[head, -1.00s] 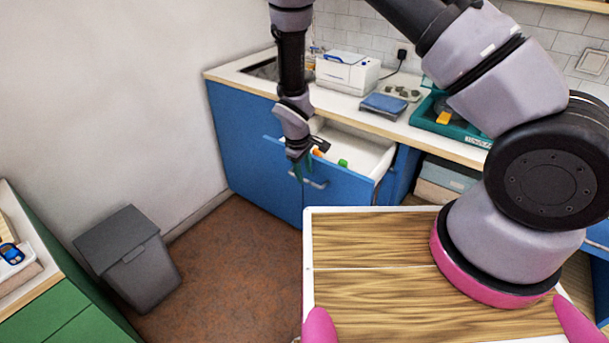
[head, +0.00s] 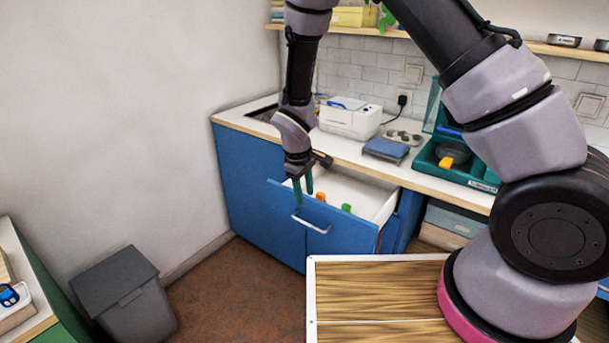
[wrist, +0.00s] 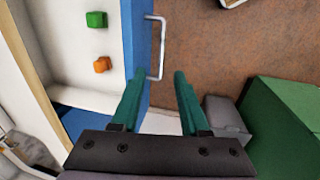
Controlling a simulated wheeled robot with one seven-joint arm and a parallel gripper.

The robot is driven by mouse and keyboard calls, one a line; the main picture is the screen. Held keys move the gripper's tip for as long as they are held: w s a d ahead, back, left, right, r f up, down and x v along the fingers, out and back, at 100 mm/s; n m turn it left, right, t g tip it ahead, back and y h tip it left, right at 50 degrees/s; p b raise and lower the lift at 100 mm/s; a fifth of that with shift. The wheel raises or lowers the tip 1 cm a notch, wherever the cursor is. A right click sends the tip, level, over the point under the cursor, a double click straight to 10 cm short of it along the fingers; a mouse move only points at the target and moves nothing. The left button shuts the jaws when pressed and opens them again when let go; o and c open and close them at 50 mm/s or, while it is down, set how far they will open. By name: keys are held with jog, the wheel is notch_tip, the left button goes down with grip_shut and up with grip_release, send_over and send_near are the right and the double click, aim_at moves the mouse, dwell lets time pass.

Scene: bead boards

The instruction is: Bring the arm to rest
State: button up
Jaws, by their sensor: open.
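My gripper (head: 303,188) hangs at the front of the open drawer (head: 372,199) in the blue cabinet, fingers pointing down. In the wrist view, its two green fingers (wrist: 158,95) are apart with nothing between them. The white drawer handle (wrist: 156,48) shows just beyond the fingertips; I cannot tell whether they touch it. An orange block (wrist: 101,65) and a green block (wrist: 96,19) lie inside the drawer. My arm reaches from the right over the counter, bent down at the wrist.
The counter holds a white machine (head: 350,118), a blue scale (head: 386,149) and a teal tray (head: 470,177). A grey bin (head: 125,290) stands on the floor at left. Wooden boards (head: 380,290) lie in front of me. The floor between bin and cabinet is clear.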

jog(key=d+r+m+t+y, duration=0.1)
jog(key=d+r+m, duration=0.45)
jog(key=r, duration=0.75)
jog(key=d+r+m+y, duration=0.1)
jog(key=d+r+m, duration=0.1)
jog(key=d+r, duration=0.8)
jog(key=s+d+r+m+t, duration=0.2)
jog(key=s+d+r, duration=0.3)
jog(key=s+r, duration=0.3)
jog(key=s+d+r+m+t+y, duration=0.1)
jog(key=s+d+r+m, duration=0.3)
jog(key=s+r, duration=0.4)
jog(key=shift+d+r+m+t, duration=0.4)
jog(key=shift+r+m+t, duration=0.25)
jog(key=shift+r+t, duration=0.1)
